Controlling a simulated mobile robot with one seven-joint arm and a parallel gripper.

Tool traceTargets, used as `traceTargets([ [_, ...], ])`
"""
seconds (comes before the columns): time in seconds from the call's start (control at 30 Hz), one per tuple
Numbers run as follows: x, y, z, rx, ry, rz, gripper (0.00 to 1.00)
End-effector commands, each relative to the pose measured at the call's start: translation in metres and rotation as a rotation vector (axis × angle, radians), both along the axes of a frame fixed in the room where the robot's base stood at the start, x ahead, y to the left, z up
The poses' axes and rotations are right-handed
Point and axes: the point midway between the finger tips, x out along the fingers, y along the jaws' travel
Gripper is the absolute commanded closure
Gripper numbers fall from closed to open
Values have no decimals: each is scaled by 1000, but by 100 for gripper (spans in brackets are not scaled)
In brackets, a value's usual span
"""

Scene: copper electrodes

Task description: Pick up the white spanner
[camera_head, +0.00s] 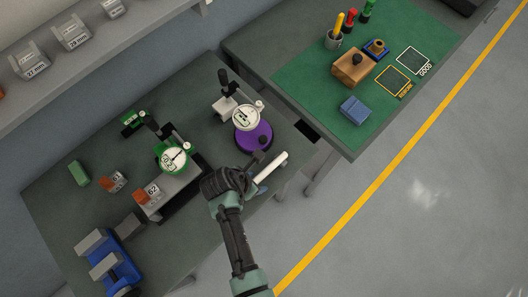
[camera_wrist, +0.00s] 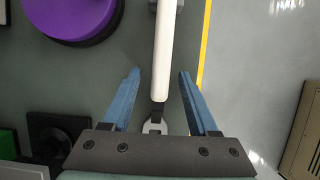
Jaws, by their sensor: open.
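The white spanner (camera_head: 273,165) lies near the right edge of the dark workbench, beside a purple round base. In the wrist view its white handle (camera_wrist: 163,50) runs from the top edge down between my fingers, with a grey metal end below it. My gripper (camera_wrist: 158,75) is open, with one blue finger on each side of the handle and a visible gap on both sides. In the head view my gripper (camera_head: 262,182) is at the spanner's lower left end, partly hidden by my wrist. I cannot tell the fingers' height above the bench.
The purple base (camera_head: 255,138) carries a dial gauge (camera_head: 246,117). A green dial gauge (camera_head: 173,160) and a blue fixture (camera_head: 118,265) stand further left. A second bench with a green mat (camera_head: 300,85) lies beyond. Open floor (camera_head: 420,190) is at the right.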

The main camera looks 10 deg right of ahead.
Motion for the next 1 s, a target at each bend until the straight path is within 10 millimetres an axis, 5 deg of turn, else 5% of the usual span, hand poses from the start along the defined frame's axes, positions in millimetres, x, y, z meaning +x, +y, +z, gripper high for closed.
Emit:
traceTargets([
  [0.1,0,0,0,0,0,0,44],
  [0.43,0,0,0,-1,1,0,100],
  [1.0,0,0,4,-1,-1,0,100],
])
